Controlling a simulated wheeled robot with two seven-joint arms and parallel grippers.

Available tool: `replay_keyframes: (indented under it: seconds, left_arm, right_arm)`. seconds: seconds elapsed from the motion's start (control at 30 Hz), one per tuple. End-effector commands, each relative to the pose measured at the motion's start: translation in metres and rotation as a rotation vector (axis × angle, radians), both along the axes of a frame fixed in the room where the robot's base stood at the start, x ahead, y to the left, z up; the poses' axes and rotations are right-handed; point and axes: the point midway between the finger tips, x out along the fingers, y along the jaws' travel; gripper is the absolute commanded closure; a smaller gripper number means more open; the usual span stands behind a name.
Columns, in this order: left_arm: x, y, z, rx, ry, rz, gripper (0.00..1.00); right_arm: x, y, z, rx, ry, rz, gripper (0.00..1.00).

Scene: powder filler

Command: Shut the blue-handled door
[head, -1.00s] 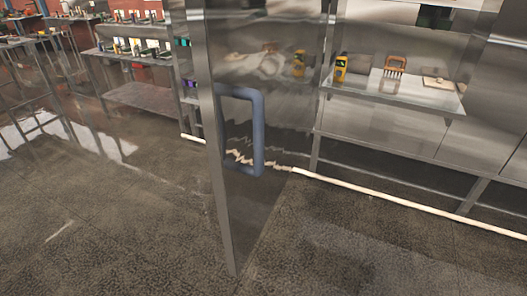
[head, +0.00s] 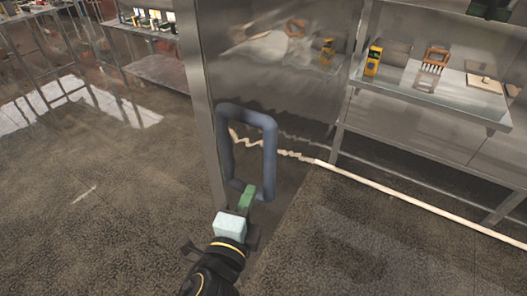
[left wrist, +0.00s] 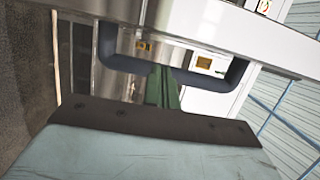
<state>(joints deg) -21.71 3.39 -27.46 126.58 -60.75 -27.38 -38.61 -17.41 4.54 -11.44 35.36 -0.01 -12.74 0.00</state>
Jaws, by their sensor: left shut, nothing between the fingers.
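The door (head: 300,100) is a tall, shiny metal panel that stands ajar, its near edge toward me. Its blue loop handle (head: 270,150) is upright near that edge; the handle also shows in the left wrist view (left wrist: 121,64). My left gripper (head: 247,195) has its green fingers shut and empty at the handle's lower bar. In the left wrist view the fingers (left wrist: 163,85) overlap the bar; I cannot tell whether they touch it. My right gripper is in neither view.
A metal shelf (head: 420,98) at the right holds a yellow device (head: 373,62), a brown-handled tool (head: 435,58) and a board (head: 484,84). More shelving (head: 160,72) stands at the back left. The floor (head: 95,215) is clear left of the door.

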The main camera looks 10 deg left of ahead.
Motion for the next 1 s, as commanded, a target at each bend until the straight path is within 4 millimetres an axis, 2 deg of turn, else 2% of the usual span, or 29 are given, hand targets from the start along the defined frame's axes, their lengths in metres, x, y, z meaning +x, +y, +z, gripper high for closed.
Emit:
replay_keyframes:
  seconds: [0.03, 0.17, 0.63, 0.8, 1.0]
  left_arm:
    - [0.0, 0.001, 0.009, 0.006, -0.016, 0.004, 1.0]
    - [0.008, 0.001, 0.015, 0.014, -0.03, 0.007, 1.0]
    - [0.085, -0.003, 0.014, 0.012, -0.028, 0.007, 1.0]
    - [0.097, -0.003, 0.013, 0.011, -0.027, 0.007, 1.0]
    - [0.099, -0.003, 0.012, 0.01, -0.026, 0.006, 1.0]
  right_arm:
    - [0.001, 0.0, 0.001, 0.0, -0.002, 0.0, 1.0]
    - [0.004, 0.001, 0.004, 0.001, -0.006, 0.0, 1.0]
    - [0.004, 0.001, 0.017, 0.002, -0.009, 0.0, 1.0]
    - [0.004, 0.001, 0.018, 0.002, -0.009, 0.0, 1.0]
    - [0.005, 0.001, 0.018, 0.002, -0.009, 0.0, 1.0]
